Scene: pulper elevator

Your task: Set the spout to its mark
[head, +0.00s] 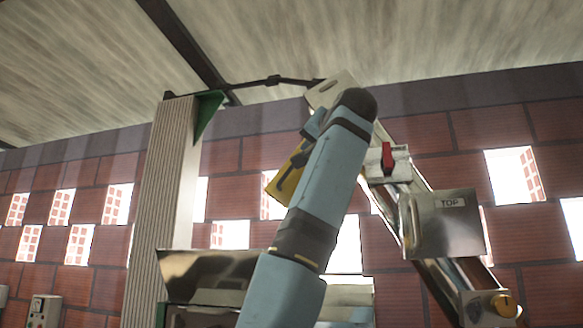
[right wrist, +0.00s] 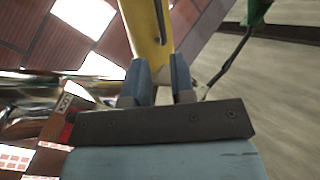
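A flat yellow bar with a dark slot (head: 286,174) shows in the head view, left of my raised blue arm and partly hidden by it. In the right wrist view the yellow bar (right wrist: 150,35) runs between the two blue fingers of my right gripper (right wrist: 160,75), which appear to touch its sides. In the head view my arm hides most of this gripper. A shiny metal chute (head: 208,272) is at lower centre-left; I cannot tell whether it is the spout. I cannot make out a mark. My left gripper is out of view.
A slanted metal elevator frame (head: 425,185) stands at right with a metal box labelled TOP (head: 445,225), a red lever (head: 387,157) and an orange knob (head: 503,305). A pale ribbed post (head: 160,200) with a green bracket (head: 207,112) stands left. A brick wall (head: 95,270) is behind.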

